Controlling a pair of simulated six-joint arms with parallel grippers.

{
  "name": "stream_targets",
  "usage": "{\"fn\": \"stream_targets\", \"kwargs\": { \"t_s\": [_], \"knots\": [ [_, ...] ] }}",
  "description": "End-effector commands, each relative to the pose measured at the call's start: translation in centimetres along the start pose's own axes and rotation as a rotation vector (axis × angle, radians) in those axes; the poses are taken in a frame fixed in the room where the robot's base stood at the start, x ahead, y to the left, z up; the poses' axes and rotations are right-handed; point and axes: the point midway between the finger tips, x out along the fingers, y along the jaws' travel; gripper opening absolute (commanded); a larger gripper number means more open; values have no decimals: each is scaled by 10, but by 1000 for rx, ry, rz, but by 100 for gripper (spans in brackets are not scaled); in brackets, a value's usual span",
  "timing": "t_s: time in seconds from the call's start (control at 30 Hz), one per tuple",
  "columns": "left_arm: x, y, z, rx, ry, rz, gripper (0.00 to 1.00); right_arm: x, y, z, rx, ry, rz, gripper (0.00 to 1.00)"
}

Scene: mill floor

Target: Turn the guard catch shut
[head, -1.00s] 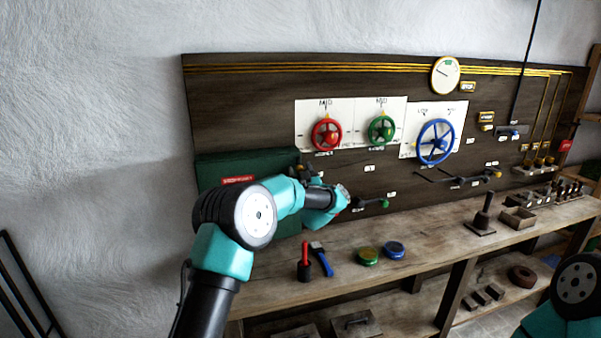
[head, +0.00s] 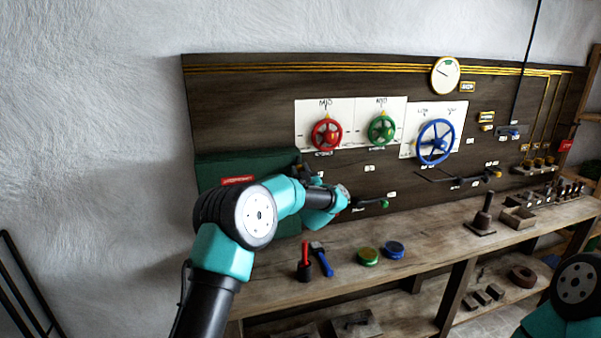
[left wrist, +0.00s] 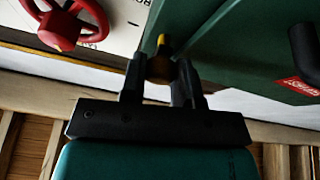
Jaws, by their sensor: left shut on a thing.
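The guard catch (left wrist: 162,62) is a small dark knob with a yellow tip at the edge of the green guard (left wrist: 225,50). In the left wrist view it sits between the two dark fingers of my left gripper (left wrist: 160,76), which is shut on it. In the head view my left gripper (head: 306,172) is at the right edge of the green guard (head: 225,165), and my arm covers part of the guard. The catch is too small and covered there to tell its angle. My right gripper is out of view; only part of my right arm shows at the lower right.
Red (head: 326,133), green (head: 381,130) and blue (head: 435,141) handwheels are on the board right of the guard. A green-tipped lever (head: 384,204) is close to my left wrist. A red-handled tool (head: 305,262) and round lids stand on the bench (head: 440,240) below.

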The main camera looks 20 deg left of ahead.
Motion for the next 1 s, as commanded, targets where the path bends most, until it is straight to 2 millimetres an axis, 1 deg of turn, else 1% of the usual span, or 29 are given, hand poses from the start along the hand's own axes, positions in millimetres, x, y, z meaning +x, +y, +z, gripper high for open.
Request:
{"fn": "stream_targets", "kwargs": {
  "t_s": [0.17, 0.37, 0.57, 1.0],
  "knots": [
    [0, 0, 0, -42, 3, -17, 6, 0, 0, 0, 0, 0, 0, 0],
    [0, 1, 1, -139, 9, -56, 6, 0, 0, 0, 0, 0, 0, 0],
    [0, 2, 0, -287, 21, -115, 6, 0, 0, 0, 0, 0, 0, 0],
    [0, 3, 0, -673, 49, -270, 6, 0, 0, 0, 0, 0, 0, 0]
  ]
}}
